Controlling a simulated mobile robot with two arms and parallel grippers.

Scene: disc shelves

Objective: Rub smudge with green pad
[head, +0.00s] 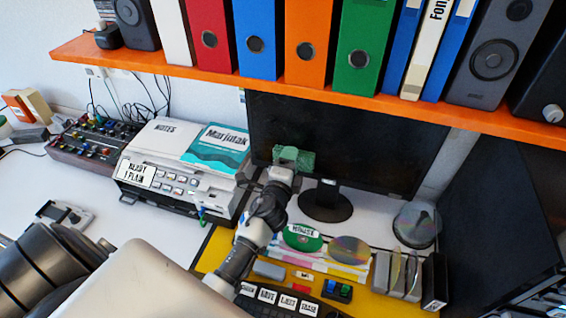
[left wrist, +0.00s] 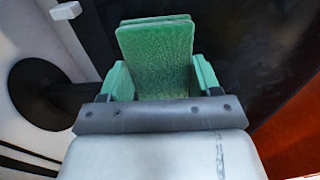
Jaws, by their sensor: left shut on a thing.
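The green pad (head: 296,157) is held up in front of the dark monitor screen (head: 375,140), near its left side. My left gripper (head: 282,172) is shut on the pad. In the left wrist view the pad (left wrist: 155,58) stands upright between the fingers of my left gripper (left wrist: 160,82), with the dark screen behind it. I cannot tell whether the pad touches the screen. I cannot make out a smudge on the screen; the pad and gripper cover part of it. My right gripper is not in view.
An orange shelf (head: 300,95) with binders and speakers runs above the monitor. A printer (head: 165,185) stands left of my left arm. Discs (head: 349,250), a disc rack (head: 398,275) and a keyboard (head: 270,303) lie in front. A black case (head: 495,210) stands at the right.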

